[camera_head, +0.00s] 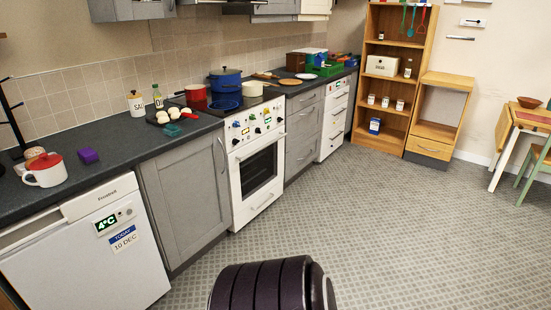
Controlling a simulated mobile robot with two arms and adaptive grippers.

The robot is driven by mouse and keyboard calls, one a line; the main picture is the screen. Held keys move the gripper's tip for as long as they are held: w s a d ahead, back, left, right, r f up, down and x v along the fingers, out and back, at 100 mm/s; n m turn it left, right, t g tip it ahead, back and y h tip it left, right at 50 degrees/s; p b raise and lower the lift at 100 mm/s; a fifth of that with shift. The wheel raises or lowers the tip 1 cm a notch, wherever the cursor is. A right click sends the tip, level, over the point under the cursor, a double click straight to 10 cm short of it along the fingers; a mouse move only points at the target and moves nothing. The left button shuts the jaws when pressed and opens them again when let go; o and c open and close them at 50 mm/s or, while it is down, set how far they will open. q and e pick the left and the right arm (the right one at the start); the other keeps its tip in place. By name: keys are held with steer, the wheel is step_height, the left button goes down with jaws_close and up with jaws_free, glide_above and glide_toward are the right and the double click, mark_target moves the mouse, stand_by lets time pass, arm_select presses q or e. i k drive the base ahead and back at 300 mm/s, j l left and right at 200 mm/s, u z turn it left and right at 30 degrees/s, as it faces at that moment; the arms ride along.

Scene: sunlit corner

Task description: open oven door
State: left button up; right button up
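The white oven (234,203) is built in under the counter, left of the picture's middle. Its door has a dark glass window (259,170) and a white bar handle (259,147) along the top. The door looks closed, flush with the front. A control panel (254,123) with several knobs is above the door. Neither of my grippers shows in the head view.
A white fridge (85,255) and grey cupboard (186,190) stand left of the oven; grey drawers (301,135) are on its right. Pots, including a blue pot (226,83), stand on the hob above. The patterned floor (370,215) before the oven is clear.

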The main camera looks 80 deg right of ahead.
mark_target(277, 136)
steer(key=z, duration=2.7)
steer(key=i+l+z, duration=0.1)
steer(key=i, duration=0.5)
steer(key=i+l+z, duration=0.15)
steer(key=i, duration=0.45)
